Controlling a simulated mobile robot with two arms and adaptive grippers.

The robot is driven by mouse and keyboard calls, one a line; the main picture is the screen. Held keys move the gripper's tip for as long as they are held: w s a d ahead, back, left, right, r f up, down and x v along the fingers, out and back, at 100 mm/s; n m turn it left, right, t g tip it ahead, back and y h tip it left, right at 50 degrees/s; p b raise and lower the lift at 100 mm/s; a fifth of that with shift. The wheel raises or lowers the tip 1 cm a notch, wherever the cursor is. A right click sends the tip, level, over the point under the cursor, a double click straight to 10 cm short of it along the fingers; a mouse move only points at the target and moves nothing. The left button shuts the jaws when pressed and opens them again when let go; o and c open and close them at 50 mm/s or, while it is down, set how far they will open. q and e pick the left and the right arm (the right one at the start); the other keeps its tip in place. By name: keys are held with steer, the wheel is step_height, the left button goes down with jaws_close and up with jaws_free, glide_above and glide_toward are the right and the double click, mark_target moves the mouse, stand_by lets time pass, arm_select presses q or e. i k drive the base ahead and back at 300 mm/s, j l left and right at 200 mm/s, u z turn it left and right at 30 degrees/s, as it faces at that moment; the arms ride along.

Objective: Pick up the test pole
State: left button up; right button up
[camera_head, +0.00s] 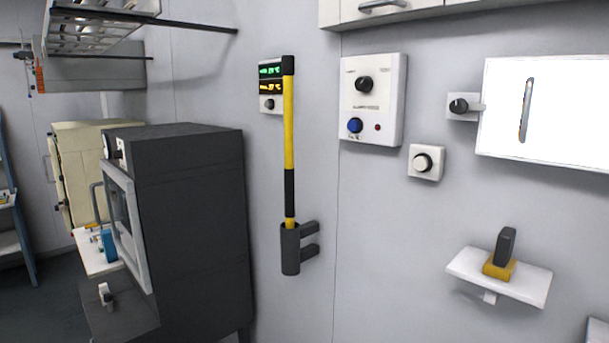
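The test pole (289,138) is a yellow rod with a black tip and a black lower grip. It stands upright close to the grey wall. Its lower end sits in a dark cup-shaped holder (290,252) fixed to the wall, which hides the pole's bottom. The black tip partly overlaps a small display panel behind it. Neither of my grippers shows in the head view.
A dark cabinet (195,210) with a framed door stands left of the pole. Right of it are a white control box (372,100), a round-knob switch (425,162), a bright panel (560,115) and a small shelf (520,283) with a black-and-yellow device (503,252).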

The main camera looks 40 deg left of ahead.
mark_target(288, 61)
steer(key=u, duration=1.2)
